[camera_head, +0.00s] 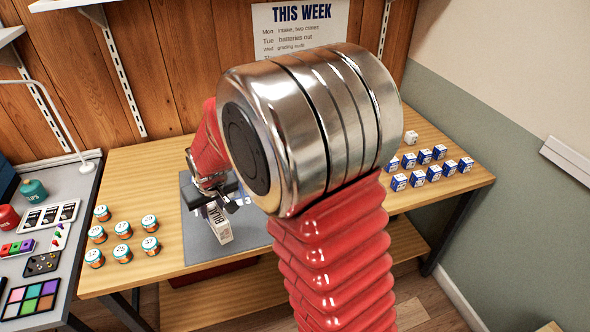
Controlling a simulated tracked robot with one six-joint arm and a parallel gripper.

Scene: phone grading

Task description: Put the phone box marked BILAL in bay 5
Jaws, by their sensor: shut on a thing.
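The phone box (220,230) is small and white, with dark lettering on its side that looks like the start of BILAL. My gripper (217,204) is shut on its upper end, and the box hangs upright below the jaws. It is over a grey mat (193,230) on the wooden table; I cannot tell whether its bottom touches the mat. A figure 3 shows on the mat just right of the gripper. My own arm hides most of the mat's right and far side, and I cannot make out bay 5.
Several orange-and-teal jars (123,230) stand on the wooden table (150,165) at left. Several blue-and-white boxes (433,172) and a white box (410,137) stand at right. A grey side table (60,255) at far left holds colour palettes and small items.

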